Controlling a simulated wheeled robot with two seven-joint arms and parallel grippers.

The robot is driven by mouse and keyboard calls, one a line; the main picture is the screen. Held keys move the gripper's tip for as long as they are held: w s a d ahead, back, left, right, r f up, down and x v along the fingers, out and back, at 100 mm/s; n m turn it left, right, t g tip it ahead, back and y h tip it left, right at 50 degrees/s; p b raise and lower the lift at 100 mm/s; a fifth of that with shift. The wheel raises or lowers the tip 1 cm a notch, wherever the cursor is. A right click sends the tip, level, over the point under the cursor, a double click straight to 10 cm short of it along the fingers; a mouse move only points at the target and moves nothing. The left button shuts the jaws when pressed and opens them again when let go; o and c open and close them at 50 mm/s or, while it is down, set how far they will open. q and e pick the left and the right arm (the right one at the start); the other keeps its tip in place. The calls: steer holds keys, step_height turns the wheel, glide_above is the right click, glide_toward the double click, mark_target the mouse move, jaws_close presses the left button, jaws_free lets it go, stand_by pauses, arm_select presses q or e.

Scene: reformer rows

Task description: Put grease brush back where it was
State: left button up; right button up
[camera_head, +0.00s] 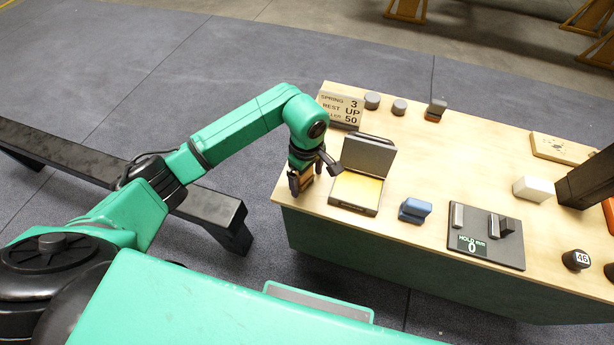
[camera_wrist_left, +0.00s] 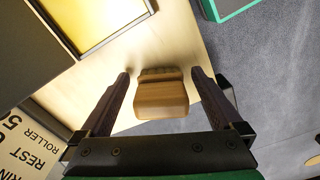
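The grease brush (camera_wrist_left: 162,97), a small block with a wooden handle and a darker bristle edge, stands near the table's left edge. My left gripper (camera_wrist_left: 162,74) is open around it, one finger on each side, with narrow gaps between fingers and handle in the left wrist view. In the head view my left gripper (camera_head: 313,178) is low at the table's left end and partly covers the brush (camera_head: 306,175). Whether the brush touches the table is hard to tell. My right gripper is not in view.
An open grey case (camera_head: 368,154) with a yellow pad stands just right of my left gripper. Behind it is a sign (camera_head: 341,108) reading SPRING 3, REST UP. A blue block (camera_head: 414,210) and a dark plate (camera_head: 487,252) lie further right. Bare wood lies between them.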

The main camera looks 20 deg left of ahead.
arm_select(q)
steer(key=shift+r, duration=0.1)
step_height(320, 180, up, 12)
steer(key=shift+r, duration=0.1)
stand_by(0.5)
